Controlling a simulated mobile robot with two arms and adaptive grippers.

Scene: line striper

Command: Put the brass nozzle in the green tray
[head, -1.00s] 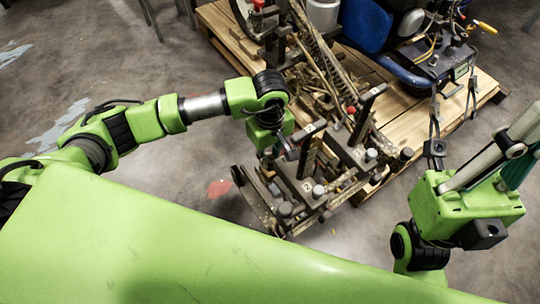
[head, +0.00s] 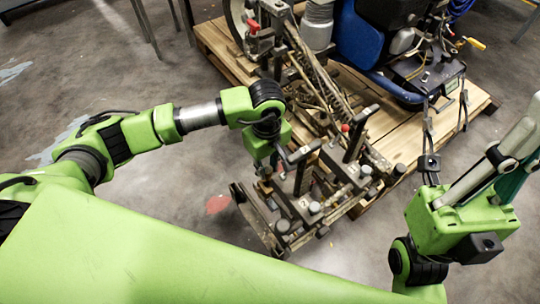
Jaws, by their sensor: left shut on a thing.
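My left gripper (head: 266,171) hangs at the near left side of the line striper (head: 330,85), just beside its dark, worn front frame. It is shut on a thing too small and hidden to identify. I cannot make out the brass nozzle in the head view. No green tray can be told apart here. My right gripper (head: 446,112) is at the right, its thin dark fingers spread apart with nothing seen between them, in front of the machine's engine end.
The line striper stands on a wooden pallet (head: 398,140), with its front frame reaching over the near edge. A blue tank (head: 362,42) and a grey canister (head: 318,24) sit at the back. Metal legs (head: 145,25) stand at the top left.

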